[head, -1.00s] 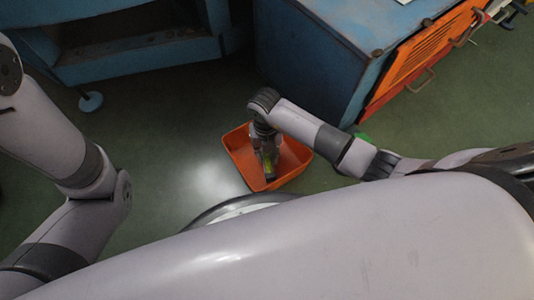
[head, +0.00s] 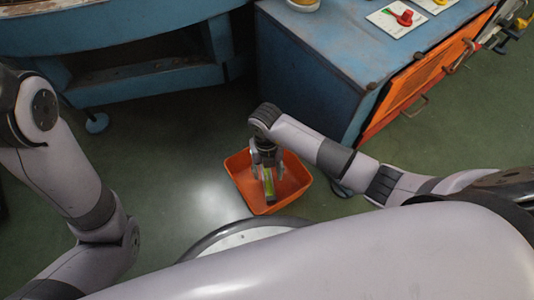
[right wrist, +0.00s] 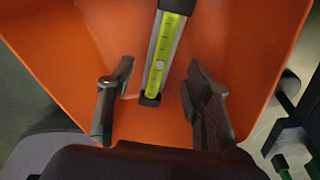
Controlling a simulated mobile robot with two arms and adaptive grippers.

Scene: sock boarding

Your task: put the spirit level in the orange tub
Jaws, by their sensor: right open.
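The orange tub (head: 241,174) stands on the green floor in front of me; its orange inside fills most of the right wrist view (right wrist: 60,50). The spirit level (head: 269,184), yellow-green with a grey edge and a dark end, is inside the tub. In the right wrist view the level (right wrist: 165,55) lies between the fingers and beyond them, touching neither. My right gripper (head: 267,172) points down into the tub; its two fingers (right wrist: 158,90) are apart and empty. Whether the level rests on the tub's floor or leans on a wall is hard to tell. My left gripper is out of view.
A blue cabinet (head: 310,70) with an orange slatted front (head: 430,75) stands behind the tub at right. White cards with a red item (head: 398,18) lie on its top. A blue machine base (head: 140,60) is at back left. Green floor left of the tub is free.

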